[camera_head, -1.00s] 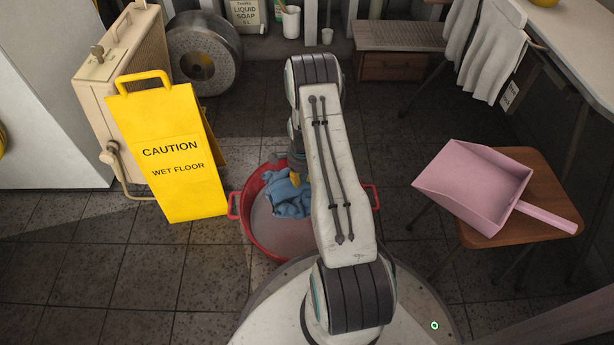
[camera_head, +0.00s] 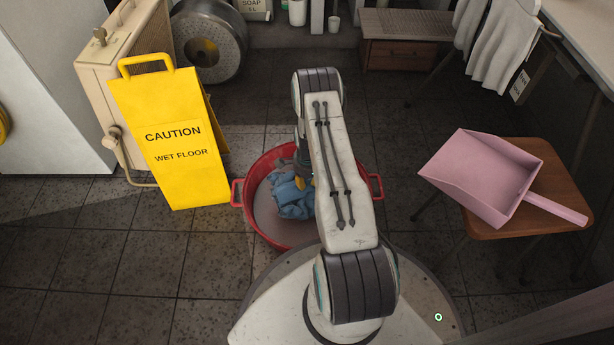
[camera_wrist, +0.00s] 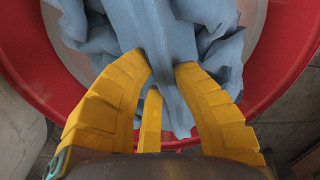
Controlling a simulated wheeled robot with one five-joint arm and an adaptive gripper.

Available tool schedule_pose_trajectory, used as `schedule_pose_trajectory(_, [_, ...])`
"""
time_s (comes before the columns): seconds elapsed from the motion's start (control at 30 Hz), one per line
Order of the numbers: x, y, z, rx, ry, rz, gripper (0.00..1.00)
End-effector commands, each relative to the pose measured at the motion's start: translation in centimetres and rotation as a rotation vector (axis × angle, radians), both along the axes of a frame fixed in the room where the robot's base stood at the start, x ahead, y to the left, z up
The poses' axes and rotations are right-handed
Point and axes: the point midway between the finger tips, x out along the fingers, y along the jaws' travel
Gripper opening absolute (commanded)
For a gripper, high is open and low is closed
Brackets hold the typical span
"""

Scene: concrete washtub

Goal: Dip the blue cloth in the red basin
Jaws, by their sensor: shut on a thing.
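The blue cloth (camera_head: 294,196) is a crumpled bundle inside the red basin (camera_head: 247,217), seen from above in the head view. My gripper (camera_wrist: 163,72) has yellow fingers and is shut on a fold of the cloth (camera_wrist: 140,25) in the wrist view. The basin's red wall (camera_wrist: 285,50) curves around the cloth there. In the head view my arm covers the right part of the basin, and only a bit of yellow finger (camera_head: 299,182) shows. The basin's floor looks greyish; I cannot tell whether the cloth touches it.
A yellow wet-floor sign (camera_head: 177,145) stands left of the basin, before a beige case (camera_head: 110,60). A pink dustpan (camera_head: 485,180) lies on a brown stool (camera_head: 555,195) at right. A metal drum (camera_head: 208,45) is behind. Tiled floor around the basin is mostly clear.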

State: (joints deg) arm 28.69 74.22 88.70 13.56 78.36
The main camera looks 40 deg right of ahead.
Motion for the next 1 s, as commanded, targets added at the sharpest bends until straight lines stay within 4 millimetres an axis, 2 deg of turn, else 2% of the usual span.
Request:
schedule_pose_trajectory(0.6, [0.0,0.0,-5.5,0.0,-0.001,0.0,0.0])
schedule_pose_trajectory(1.0, [0.0,0.0,-8.1,0.0,-0.001,0.0,0.0])
